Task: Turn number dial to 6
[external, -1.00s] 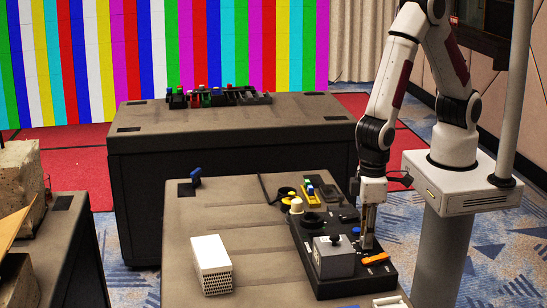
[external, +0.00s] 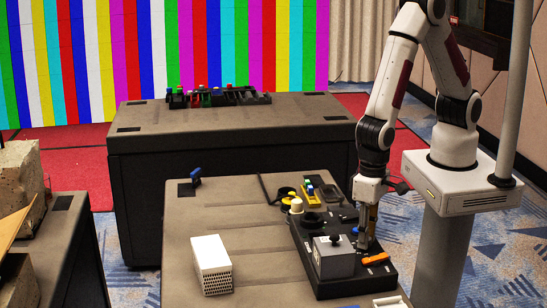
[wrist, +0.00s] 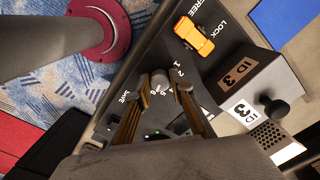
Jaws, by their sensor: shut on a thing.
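The number dial (wrist: 159,80) is a small grey knob on the black panel (wrist: 205,75), with white numerals printed around it; 1 and 2 show at its right. Which numeral it points to is unclear. My gripper (wrist: 163,90) has its two brown fingers on either side of the dial, shut on it. In the external view my gripper (external: 366,238) points down at the black panel (external: 318,284), between the grey box and the panel's right edge. The dial is hidden there behind the fingers.
Close to my gripper are a grey box (external: 333,260) with a black knob and an orange switch (external: 375,258) marked LOCK and FREE. A blue button, a yellow part (external: 310,193) and round knobs sit farther back. A white vented box (external: 211,263) stands left; table between is clear.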

